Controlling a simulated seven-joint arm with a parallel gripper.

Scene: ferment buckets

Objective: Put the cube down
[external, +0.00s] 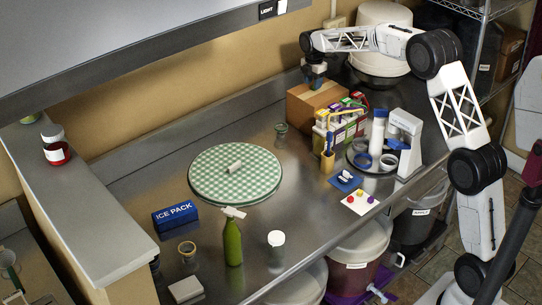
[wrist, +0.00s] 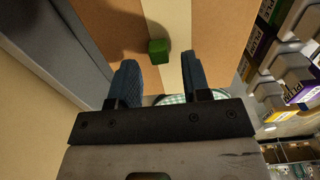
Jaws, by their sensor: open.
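A small green cube (wrist: 158,52) rests on the pale tape strip on top of the cardboard box (external: 310,106). In the wrist view it lies near the gap between my two blue fingertips, apart from both of them. My gripper (wrist: 160,68) is open, with no finger touching the cube in that view. In the external view my gripper (external: 315,80) points down just over the back part of the box top. I cannot make out the cube in the external view.
Upright cartons (external: 345,122) stand right in front of the box. A dark round tray with a white bottle (external: 377,130) is to the right. A green checked round mat (external: 215,190) lies at the middle of the steel counter. A wall rises behind the box.

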